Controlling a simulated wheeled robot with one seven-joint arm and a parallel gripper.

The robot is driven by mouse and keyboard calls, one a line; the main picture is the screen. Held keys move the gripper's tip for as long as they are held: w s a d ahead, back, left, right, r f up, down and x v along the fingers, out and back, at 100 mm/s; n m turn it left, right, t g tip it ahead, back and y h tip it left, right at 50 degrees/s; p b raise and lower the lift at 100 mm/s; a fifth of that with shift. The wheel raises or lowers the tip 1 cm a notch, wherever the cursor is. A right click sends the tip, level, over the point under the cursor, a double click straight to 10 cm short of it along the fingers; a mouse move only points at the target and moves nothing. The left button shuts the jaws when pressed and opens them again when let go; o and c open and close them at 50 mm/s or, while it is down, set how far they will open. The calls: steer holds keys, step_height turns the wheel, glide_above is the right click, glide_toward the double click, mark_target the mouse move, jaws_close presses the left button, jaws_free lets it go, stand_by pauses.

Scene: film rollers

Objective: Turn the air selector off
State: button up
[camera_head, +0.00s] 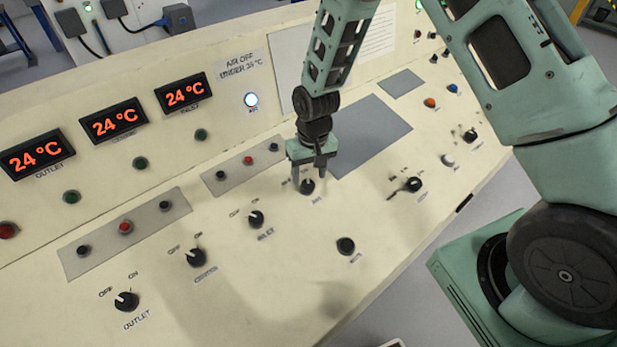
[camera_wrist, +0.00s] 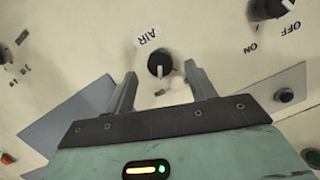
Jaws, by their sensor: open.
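The air selector is a round black knob (camera_head: 307,186) on the cream console, below my gripper in the head view. In the wrist view the knob (camera_wrist: 159,64) has a pale pointer mark toward my gripper's palm, and the AIR label (camera_wrist: 148,37) is upside down above it. My gripper (camera_head: 309,177) points down at the knob. In the wrist view the fingers of my gripper (camera_wrist: 160,78) are spread, one on each side of the knob; contact cannot be told. The selector's OFF and ON marks are mostly hidden, so its setting is unclear.
The inlet knob (camera_head: 256,219), centre knob (camera_head: 195,257) and outlet knob (camera_head: 126,301) lie to the left. A plain black knob (camera_head: 346,246) is nearer the front edge. Three displays read 24 °C, and a lit white lamp (camera_head: 251,100) sits under the AIR OFF UNDER sign (camera_head: 246,63).

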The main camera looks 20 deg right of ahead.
mark_target(308, 183)
steer(key=shift+a+f+p, duration=0.1)
steer(key=shift+f+p, duration=0.25)
steer(key=shift+f, duration=1.4)
steer(key=c, duration=1)
steer(key=shift+o, duration=0.2)
steer(key=n+b, duration=0.2)
steer(key=n, duration=0.1)
steer(key=shift+f+h, duration=0.1)
steer(key=shift+h, duration=0.2)
steer(key=n+b, duration=0.2)
steer(key=n, duration=0.1)
steer(key=shift+a+h, duration=0.1)
steer(key=shift+h, duration=0.3)
steer(key=n+t+b, duration=0.1)
steer(key=n+b, duration=0.1)
steer(key=n, duration=0.3)
steer(key=shift+n+h, duration=0.3)
steer(key=shift+h, duration=0.1)
